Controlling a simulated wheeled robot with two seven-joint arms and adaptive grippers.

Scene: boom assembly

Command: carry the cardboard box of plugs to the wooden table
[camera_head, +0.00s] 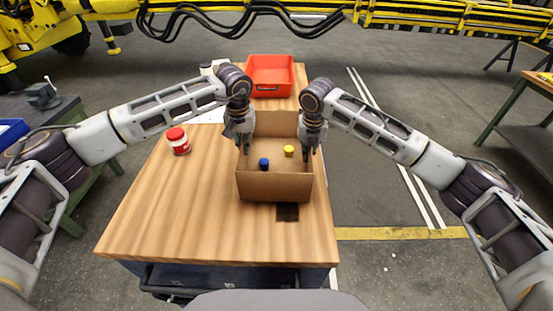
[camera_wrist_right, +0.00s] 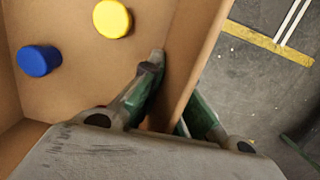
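The open cardboard box (camera_head: 275,186) is at the right part of the wooden table (camera_head: 190,215); I cannot tell whether its bottom touches the top. A blue plug (camera_head: 264,164) and a yellow plug (camera_head: 289,151) stand inside; both also show in the right wrist view (camera_wrist_right: 38,61) (camera_wrist_right: 112,18). My left gripper (camera_head: 243,147) is at the box's left wall and appears shut on it. My right gripper (camera_head: 310,147) is at the right wall. In the right wrist view its fingers (camera_wrist_right: 178,100) straddle that wall, one inside and one outside, apparently shut on it.
A red-lidded jar (camera_head: 178,141) stands left of the box on the table. A red bin (camera_head: 270,76) is at the far end. A dark square patch (camera_head: 288,212) lies in front of the box. Open floor (camera_head: 375,205) is to the right; a green-framed bench (camera_head: 525,110) stands beyond.

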